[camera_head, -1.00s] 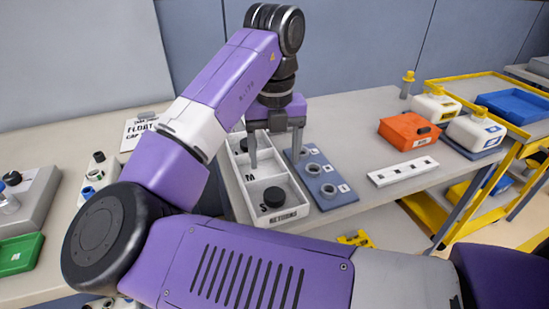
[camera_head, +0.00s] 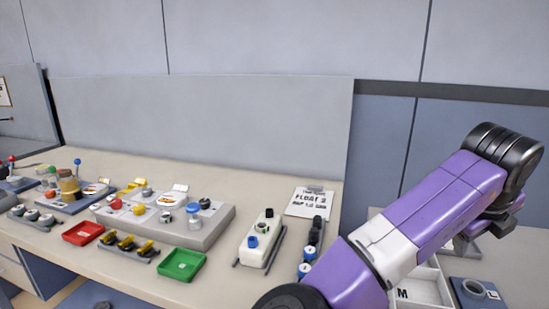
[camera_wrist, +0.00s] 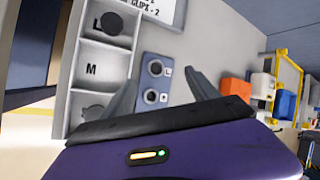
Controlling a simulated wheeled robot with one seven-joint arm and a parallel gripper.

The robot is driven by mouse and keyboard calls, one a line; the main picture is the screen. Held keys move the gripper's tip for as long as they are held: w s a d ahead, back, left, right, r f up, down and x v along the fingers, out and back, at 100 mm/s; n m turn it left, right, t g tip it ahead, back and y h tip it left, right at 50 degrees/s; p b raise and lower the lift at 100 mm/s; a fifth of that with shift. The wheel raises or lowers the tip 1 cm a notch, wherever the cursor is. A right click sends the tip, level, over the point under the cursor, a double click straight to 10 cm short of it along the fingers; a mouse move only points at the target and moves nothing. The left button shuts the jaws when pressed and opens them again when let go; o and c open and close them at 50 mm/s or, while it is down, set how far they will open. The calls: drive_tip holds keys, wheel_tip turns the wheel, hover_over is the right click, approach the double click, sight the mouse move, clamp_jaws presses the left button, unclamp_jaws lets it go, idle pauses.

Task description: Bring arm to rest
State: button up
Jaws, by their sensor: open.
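My purple arm crosses the right side of the head view, over the bench; its fingers are hidden behind the arm there. In the wrist view my gripper (camera_wrist: 163,95) is open, with two grey fingers spread apart and nothing between them. Past the fingers lies the white sorting tray (camera_wrist: 80,102), its M compartment empty and dark round caps in the compartments on either side. I cannot tell the exact gap between my fingers and these things.
On the bench in the head view are a grey fixture box (camera_head: 190,228), a green tray (camera_head: 182,264), a red tray (camera_head: 83,233), a white block with caps (camera_head: 258,240) and a printed card (camera_head: 310,202). An orange box (camera_wrist: 236,89) shows in the wrist view. Bare bench lies along the front.

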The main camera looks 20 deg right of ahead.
drive_tip(key=w+d+r+n+t+h, duration=0.1)
drive_tip(key=d+r+n+t+h, duration=0.15)
drive_tip(key=r+n+h, duration=0.3)
drive_tip(key=w+d+r+n+t+h, duration=0.2)
drive_tip(key=r+n+t+h, duration=0.1)
drive_tip(key=r+n+h, duration=0.3)
drive_tip(key=a+f+n+t+y+p, duration=0.1)
drive_tip(key=a+f+n+t+y, duration=0.1)
drive_tip(key=a+n+t+y, duration=0.4)
drive_tip(key=s+a+f+n+t+y, duration=0.1)
drive_tip(key=a+f+n+t+y, duration=0.15)
drive_tip(key=a+n, duration=0.7)
drive_tip(key=a+f+n+t+y+p, duration=0.1)
drive_tip(key=a+f+n+t+y, duration=0.15)
drive_tip(key=a+n+t, duration=0.45)
drive_tip(key=s+a+f+n+g+y, duration=0.1)
drive_tip(key=s+a+f+g+y, duration=0.1)
drive_tip(key=s+f, duration=0.4)
drive_tip(key=s+a+f+n+g+y+p, duration=0.1)
drive_tip(key=s+a+f+g, duration=0.3)
drive_tip(key=s, duration=1)
drive_tip(key=s+a+f+n+g+y, duration=0.1)
drive_tip(key=s+a+f+y, duration=0.3)
drive_tip(key=s+a+f, duration=0.4)
wheel_tip(320, 180, down, 2)
drive_tip(key=s+g, duration=0.1)
drive_tip(key=s, duration=0.1)
drive_tip(key=shift+s+f+g, duration=0.25)
drive_tip(key=shift+s+g, duration=0.15)
